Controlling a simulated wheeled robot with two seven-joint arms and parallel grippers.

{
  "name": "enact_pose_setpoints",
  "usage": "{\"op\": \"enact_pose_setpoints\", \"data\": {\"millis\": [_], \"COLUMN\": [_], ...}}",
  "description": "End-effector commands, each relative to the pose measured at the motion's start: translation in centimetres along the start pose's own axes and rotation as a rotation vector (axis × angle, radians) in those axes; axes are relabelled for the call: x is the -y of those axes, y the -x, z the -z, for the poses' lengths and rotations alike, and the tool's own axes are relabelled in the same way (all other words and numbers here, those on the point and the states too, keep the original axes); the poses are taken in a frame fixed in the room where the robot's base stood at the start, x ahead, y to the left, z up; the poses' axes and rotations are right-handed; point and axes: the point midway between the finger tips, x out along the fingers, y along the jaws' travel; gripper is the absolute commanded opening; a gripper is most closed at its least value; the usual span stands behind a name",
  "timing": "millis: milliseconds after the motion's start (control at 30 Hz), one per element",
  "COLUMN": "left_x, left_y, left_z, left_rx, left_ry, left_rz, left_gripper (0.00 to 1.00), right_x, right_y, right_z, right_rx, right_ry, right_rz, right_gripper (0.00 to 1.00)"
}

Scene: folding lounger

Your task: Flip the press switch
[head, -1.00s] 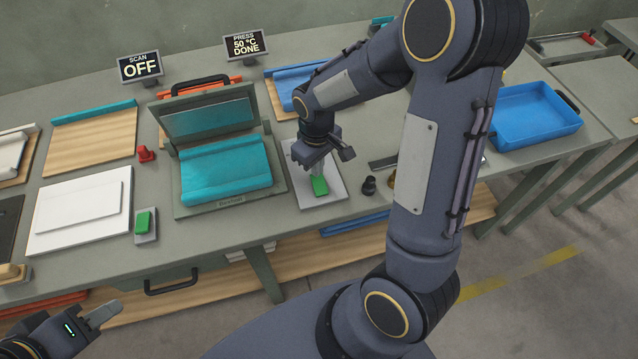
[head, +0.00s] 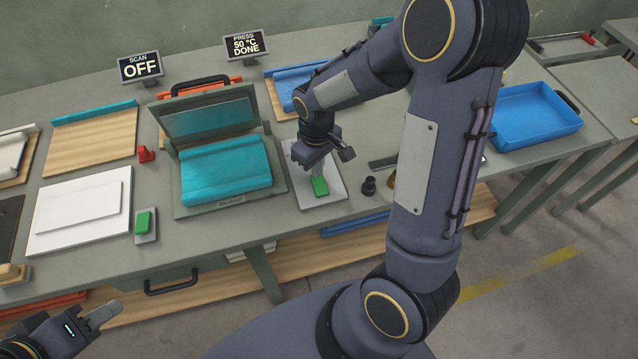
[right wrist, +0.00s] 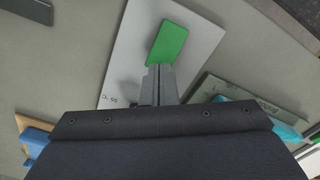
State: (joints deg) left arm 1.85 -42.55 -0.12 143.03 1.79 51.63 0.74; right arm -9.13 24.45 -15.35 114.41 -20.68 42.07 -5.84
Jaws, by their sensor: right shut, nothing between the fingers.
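The press switch is a green rocker (head: 320,186) on a pale plate (head: 304,197), right of the press. It also shows in the right wrist view (right wrist: 167,42). My right gripper (head: 318,174) is shut and empty, pointing down at the far end of the green rocker. In the right wrist view its fingertips (right wrist: 160,68) overlap the rocker's near edge; I cannot tell whether they touch it. The press (head: 228,200) stands open with a teal piece on its bed. The press display (head: 245,45) reads "PRESS 50 °C DONE". My left gripper (head: 103,315) is at the lower left, away from the table; its jaw state is unclear.
A second green switch (head: 145,224) sits left of the press, beside a white flat device (head: 80,210). The scan display (head: 140,66) reads "OFF". A small dark knob (head: 369,186) stands right of the switch plate. A blue tray (head: 530,118) is at the right.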

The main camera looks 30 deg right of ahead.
Motion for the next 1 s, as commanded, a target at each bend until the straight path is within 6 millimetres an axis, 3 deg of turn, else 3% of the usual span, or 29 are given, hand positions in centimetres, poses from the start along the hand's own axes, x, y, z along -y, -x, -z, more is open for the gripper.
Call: {"op": "enact_pose_setpoints", "data": {"millis": [1000], "left_x": [0.26], "left_y": [-0.57], "left_z": [-0.29], "left_rx": [0.000], "left_ry": [0.000], "left_rz": [0.000], "left_gripper": [0.36], "right_x": [0.00], "right_y": [-0.81], "right_z": [-0.01], "right_rx": [0.000], "right_ry": [0.000], "right_rz": [0.000], "right_gripper": [0.00]}}
